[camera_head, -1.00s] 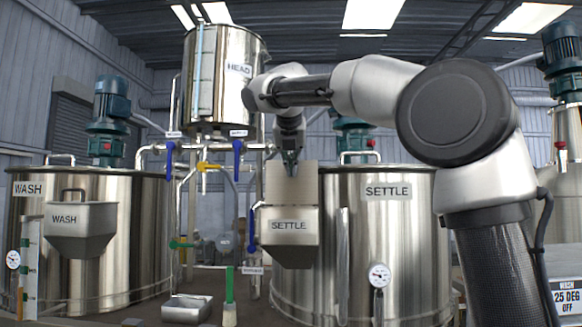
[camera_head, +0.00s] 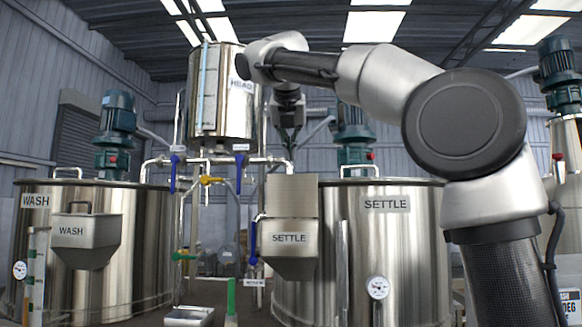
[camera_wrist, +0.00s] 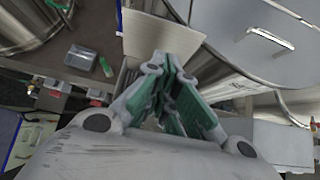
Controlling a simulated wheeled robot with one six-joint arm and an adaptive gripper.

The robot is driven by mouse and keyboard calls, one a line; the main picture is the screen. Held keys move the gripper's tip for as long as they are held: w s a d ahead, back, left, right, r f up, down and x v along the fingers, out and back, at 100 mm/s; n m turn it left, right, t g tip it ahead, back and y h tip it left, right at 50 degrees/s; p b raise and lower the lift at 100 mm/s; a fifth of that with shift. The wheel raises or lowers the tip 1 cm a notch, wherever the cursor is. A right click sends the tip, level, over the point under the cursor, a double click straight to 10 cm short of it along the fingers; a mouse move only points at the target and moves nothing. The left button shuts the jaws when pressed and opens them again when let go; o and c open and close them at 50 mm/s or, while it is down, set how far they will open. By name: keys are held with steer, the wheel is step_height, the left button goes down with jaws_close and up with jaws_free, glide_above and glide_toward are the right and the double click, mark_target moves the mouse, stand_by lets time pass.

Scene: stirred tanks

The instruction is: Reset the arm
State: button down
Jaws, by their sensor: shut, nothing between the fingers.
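My arm reaches in from the right in the head view, bent at the elbow, with its wrist at the upper middle. My gripper (camera_head: 289,138) points down in front of the piping, above the SETTLE hopper (camera_head: 290,240). In the wrist view my gripper (camera_wrist: 178,60) has its green-padded fingers together, with nothing held between them. The steel plate at the hopper's back (camera_wrist: 160,38) shows beyond the fingertips.
The SETTLE tank (camera_head: 400,240) stands behind and right of the hopper. The WASH tank (camera_head: 150,250) with its hopper (camera_head: 87,238) is at left. The HEAD vessel (camera_head: 222,105) hangs left of my wrist. Pipes with blue-handled valves (camera_head: 239,165) run below it. A small tray (camera_head: 190,316) sits low.

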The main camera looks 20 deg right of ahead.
steer(key=s+d+f+m+g+y, duration=0.1)
steer(key=s+d+f+m, duration=0.45)
steer(key=f+m, duration=0.2)
steer(key=s+d+f+m+g, duration=0.2)
steer(key=s+d+f+m, duration=0.35)
steer(key=f, duration=0.25)
steer(key=s+d+f+m, duration=0.2)
steer(key=s+f+m, duration=0.4)
steer(key=f, duration=0.3)
steer(key=s+d+f+m+g+y, duration=0.1)
steer(key=s+d+f+m, duration=0.1)
steer(key=s+f+m, duration=0.4)
steer(key=s+d+f+m+y, duration=0.1)
steer(key=s+f+m, duration=0.5)
steer(key=f, duration=0.6)
steer(key=shift+s+d+m+g, duration=0.15)
steer(key=shift+d+m+g, duration=0.15)
steer(key=shift+d+m, duration=0.3)
